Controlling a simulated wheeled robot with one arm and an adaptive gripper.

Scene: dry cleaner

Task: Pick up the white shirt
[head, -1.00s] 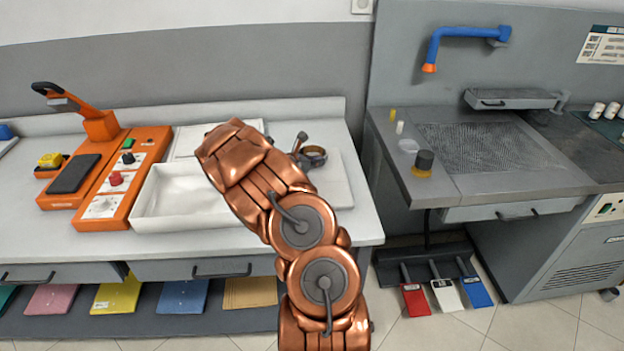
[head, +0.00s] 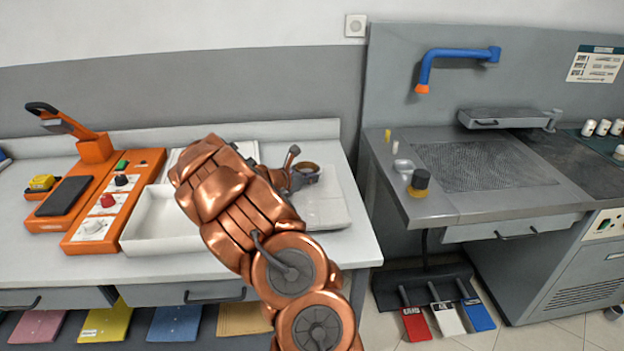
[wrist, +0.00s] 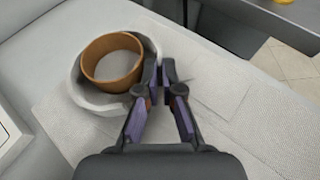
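No shirt shape is clear in either view. A flat, pale, finely textured sheet (head: 325,208) lies on the counter right of my arm. It also shows in the wrist view (wrist: 232,122), with faint straight lines like folds; I cannot tell whether it is the white shirt. A round pale dish with a brown ring (wrist: 112,62) sits over its left part. My gripper (wrist: 162,68) is above the sheet, right beside the dish's rim. Its fingertips are nearly together, with nothing clearly between them. In the head view my arm hides most of the gripper.
A white open tray (head: 160,222) lies left of my arm. An orange control unit (head: 112,205) with knobs and a lever stands farther left. A grey spotting table (head: 440,205) with a blue spout (head: 455,53) is to the right, across a gap. The counter's front strip is bare.

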